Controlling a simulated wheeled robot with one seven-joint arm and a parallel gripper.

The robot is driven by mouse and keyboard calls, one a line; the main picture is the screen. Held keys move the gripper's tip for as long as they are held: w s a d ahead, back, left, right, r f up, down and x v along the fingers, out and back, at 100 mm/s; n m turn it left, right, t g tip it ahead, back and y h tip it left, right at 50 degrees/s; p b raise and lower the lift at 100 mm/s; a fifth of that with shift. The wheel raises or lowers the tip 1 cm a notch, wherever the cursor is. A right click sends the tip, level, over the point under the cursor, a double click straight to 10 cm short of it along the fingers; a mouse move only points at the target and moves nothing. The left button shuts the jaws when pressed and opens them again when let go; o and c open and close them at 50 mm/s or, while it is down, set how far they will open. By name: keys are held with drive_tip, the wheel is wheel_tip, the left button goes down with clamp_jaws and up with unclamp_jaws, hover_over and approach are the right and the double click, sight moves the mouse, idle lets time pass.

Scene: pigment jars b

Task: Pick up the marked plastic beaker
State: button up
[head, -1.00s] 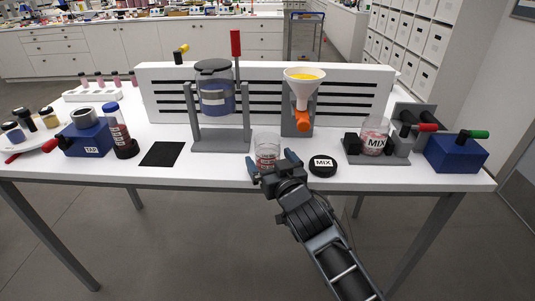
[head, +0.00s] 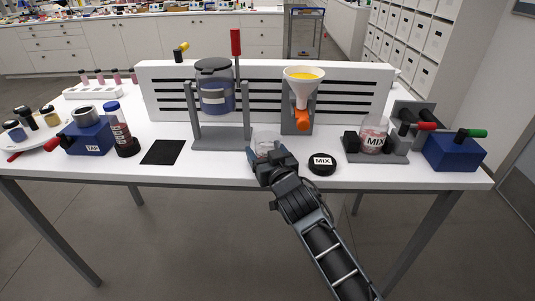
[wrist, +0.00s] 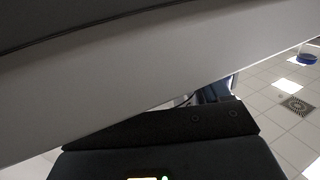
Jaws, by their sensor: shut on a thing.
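The clear plastic beaker (head: 265,138) stands at the front middle of the white table, just left of the black lid marked MIX. My gripper (head: 265,155) reaches it from the front and is shut on it, with its fingers around the lower part. The gripper hides most of the beaker's lower body and any marking there. It looks upright, and I cannot tell whether it is off the table. The wrist view shows only dark and grey surfaces close up and a tiled floor, not the beaker.
A black lid marked MIX (head: 322,164) lies close to the right of my gripper. Behind stand a jar in a grey stand (head: 215,90) and a funnel with yellow powder (head: 304,84). A jar marked MIX (head: 374,137) sits in a holder at right. A black mat (head: 164,152) lies left.

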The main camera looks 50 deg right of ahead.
drive_tip(key=shift+c, duration=1.4)
wheel_tip(320, 180, up, 28)
drive_tip(key=shift+p, duration=0.35)
